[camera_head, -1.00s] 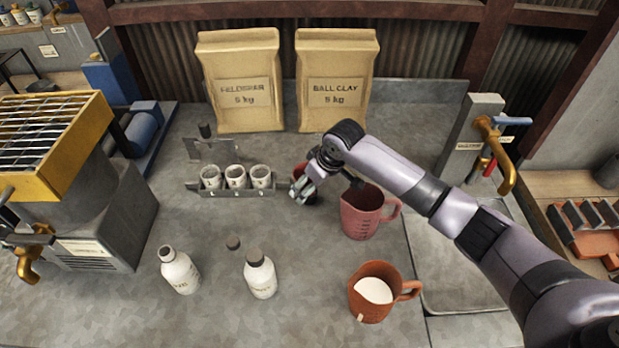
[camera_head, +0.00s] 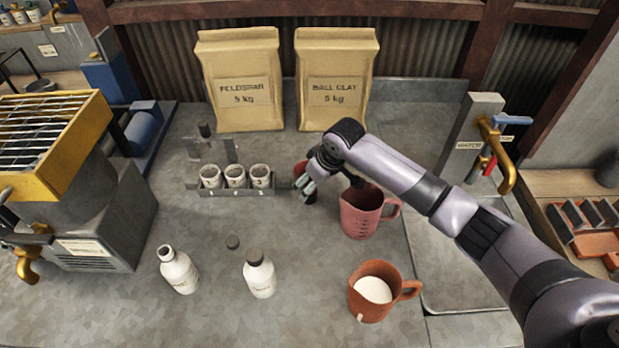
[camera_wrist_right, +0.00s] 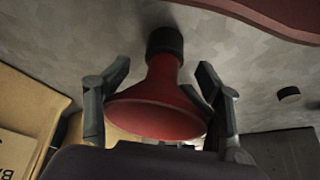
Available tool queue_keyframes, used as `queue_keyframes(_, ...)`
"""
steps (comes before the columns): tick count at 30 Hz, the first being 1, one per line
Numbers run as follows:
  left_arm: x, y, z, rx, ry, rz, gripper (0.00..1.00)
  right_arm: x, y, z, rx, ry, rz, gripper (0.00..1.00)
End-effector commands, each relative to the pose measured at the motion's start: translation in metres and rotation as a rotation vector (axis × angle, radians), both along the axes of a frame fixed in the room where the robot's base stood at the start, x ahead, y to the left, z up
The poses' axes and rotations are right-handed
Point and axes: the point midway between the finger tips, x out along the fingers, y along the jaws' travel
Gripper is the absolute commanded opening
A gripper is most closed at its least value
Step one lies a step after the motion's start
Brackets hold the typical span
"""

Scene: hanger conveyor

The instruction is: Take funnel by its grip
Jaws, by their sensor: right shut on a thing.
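The red funnel (camera_wrist_right: 160,105) with a black collar (camera_wrist_right: 165,42) at its narrow end is between the two fingers of my right gripper (camera_wrist_right: 163,70) in the right wrist view. Its wide end faces the wrist camera. The finger pads are partly hidden, so the exact contact does not show. In the head view my right gripper (camera_head: 308,188) is over the bench beside the cup rack, and a small red part of the funnel (camera_head: 299,171) shows behind it. The rest is hidden by the gripper. My left gripper is not in view.
A red measuring jug (camera_head: 358,218) stands just right of the gripper, under my arm. The cup rack (camera_head: 230,190) is close on its left. A jug with white contents (camera_head: 365,310), white bottles (camera_head: 180,272) and two bags (camera_head: 240,105) stand around.

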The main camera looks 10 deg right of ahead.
Motion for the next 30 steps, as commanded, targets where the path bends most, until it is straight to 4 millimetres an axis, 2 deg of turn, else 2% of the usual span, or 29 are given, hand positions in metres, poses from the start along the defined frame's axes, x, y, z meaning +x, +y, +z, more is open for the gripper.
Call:
queue_keyframes(8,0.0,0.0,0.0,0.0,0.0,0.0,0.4,-0.001,0.003,0.001,0.005,0.003,0.004,0.37)
queue_keyframes(14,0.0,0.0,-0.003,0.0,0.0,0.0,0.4,-0.001,0.004,0.014,0.008,0.0,0.005,0.36)
queue_keyframes(16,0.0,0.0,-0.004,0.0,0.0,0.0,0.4,-0.001,0.004,0.023,0.008,-0.001,0.007,0.36)
queue_keyframes(18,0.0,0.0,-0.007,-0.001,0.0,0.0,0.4,0.0,0.004,0.036,0.007,-0.002,0.007,0.26)
queue_keyframes(30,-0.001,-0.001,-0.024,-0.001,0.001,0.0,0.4,0.001,0.002,0.14,0.004,-0.005,0.004,0.25)
